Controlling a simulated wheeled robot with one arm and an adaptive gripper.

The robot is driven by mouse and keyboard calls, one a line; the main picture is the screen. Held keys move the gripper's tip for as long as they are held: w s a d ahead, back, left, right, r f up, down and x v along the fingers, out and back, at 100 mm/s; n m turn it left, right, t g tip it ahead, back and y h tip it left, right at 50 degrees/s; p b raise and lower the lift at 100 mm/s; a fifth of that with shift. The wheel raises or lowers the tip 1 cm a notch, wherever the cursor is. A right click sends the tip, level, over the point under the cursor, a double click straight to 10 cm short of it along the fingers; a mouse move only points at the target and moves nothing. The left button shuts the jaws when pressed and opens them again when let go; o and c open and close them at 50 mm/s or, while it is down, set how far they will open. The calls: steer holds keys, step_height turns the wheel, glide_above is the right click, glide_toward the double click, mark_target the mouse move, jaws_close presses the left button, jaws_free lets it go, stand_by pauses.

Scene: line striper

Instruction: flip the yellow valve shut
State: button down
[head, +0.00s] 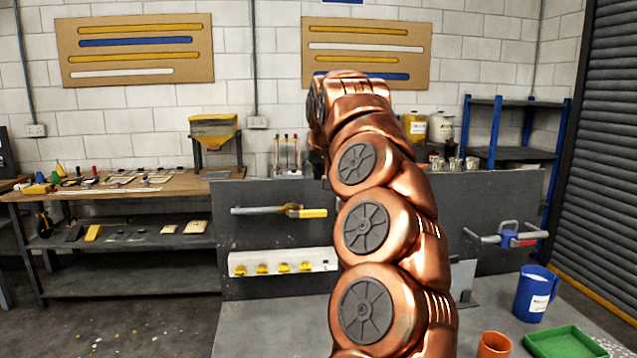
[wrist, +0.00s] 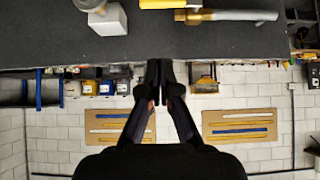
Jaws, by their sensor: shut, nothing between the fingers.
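The yellow valve lever (head: 313,213) is on a brass fitting (head: 291,210) at the right end of a grey pipe (head: 256,210), on the dark upright panel. The lever lies roughly in line with the pipe. In the wrist view, which is upside down, the yellow lever (wrist: 160,4) is cut by the top edge, beside the brass fitting (wrist: 190,16) and pipe (wrist: 240,15). My gripper (wrist: 158,68) is shut and empty, its fingertips apart from the lever. In the head view my copper arm hides the gripper.
A blue valve with a red part (head: 512,238) is on the panel at right. A white strip with yellow knobs (head: 282,263) is below the yellow lever. A blue mug (head: 534,294), orange cup (head: 494,345) and green tray (head: 563,342) stand on the front table. Its left part is clear.

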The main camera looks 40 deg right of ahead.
steer(key=p, duration=0.3)
glide_above(308, 214)
steer(key=s+d, duration=0.1)
steer(key=s, duration=0.1)
step_height(308, 214, down, 7)
steer(key=shift+f, duration=1.55)
steer(key=shift+f, duration=0.1)
